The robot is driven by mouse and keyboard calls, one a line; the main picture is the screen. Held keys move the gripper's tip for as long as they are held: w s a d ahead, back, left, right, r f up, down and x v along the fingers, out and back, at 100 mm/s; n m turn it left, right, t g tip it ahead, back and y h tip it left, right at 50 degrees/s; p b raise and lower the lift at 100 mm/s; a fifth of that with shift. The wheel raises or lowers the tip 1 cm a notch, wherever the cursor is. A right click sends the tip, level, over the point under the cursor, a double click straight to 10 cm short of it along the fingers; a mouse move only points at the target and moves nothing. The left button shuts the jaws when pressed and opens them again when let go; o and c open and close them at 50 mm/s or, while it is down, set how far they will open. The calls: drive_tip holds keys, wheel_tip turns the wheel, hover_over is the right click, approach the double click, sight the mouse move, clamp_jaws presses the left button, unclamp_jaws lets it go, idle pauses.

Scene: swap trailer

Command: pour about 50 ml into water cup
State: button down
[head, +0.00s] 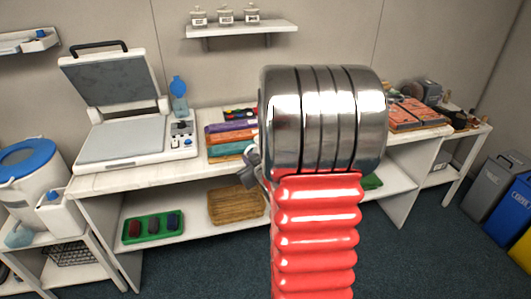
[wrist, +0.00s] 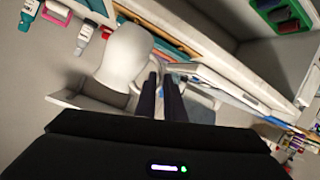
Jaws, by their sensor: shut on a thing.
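My gripper (wrist: 163,78) shows in the wrist view as two dark fingers close together. They are shut on a white rounded thing (wrist: 124,52), which lies against the left finger; the grasp point itself is not clear. In the head view my gripper is mostly hidden behind my red and metal arm. I cannot pick out the water cup for sure in either view.
The white table holds a heat press (head: 125,140), a light blue bottle (head: 179,97) and coloured stacks (head: 230,140). A blue-lidded white bucket (head: 28,180) stands at left. The lower shelf has a green tray (head: 153,227) and a basket (head: 235,206). Bins stand at right.

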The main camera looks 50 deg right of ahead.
drive_tip(key=w+a+f+n+y, duration=0.1)
drive_tip(key=a+f+y, duration=0.1)
drive_tip(key=a, duration=0.9)
drive_tip(key=w+a+f+n+y, duration=0.1)
drive_tip(key=w+a+f+n, duration=0.1)
drive_tip(key=a, duration=1)
drive_tip(key=w+a+f+n+t+y, duration=0.1)
drive_tip(key=w+a+f+n+y, duration=0.1)
drive_tip(key=a, duration=1)
drive_tip(key=shift+w+f+y, duration=0.2)
drive_tip(key=shift+f+y, duration=0.1)
drive_tip(key=shift+f, duration=0.4)
drive_tip(key=shift+a, duration=0.1)
drive_tip(key=shift+a, duration=0.1)
